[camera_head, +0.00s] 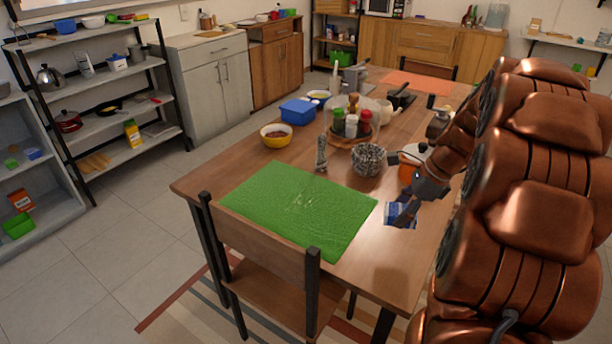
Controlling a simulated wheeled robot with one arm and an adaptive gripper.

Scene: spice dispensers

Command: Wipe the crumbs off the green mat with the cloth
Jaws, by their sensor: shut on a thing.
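The green mat (290,207) lies flat at the near left end of the wooden table. A few pale specks, which look like crumbs (303,201), show near its middle. A blue and white cloth (399,214) is on or just above the table, to the right of the mat and apart from it. My gripper (406,208) is at the cloth, fingers pointing down, and is shut on it. My copper-coloured arm fills the right side and hides part of the table there.
Behind the mat stand a grey upright item (321,153), a wire basket (369,160), a yellow bowl (276,135), a blue box (299,111) and a tray with spice dispensers (351,122). A chair (262,245) stands at the near edge. Bare tabletop lies between mat and cloth.

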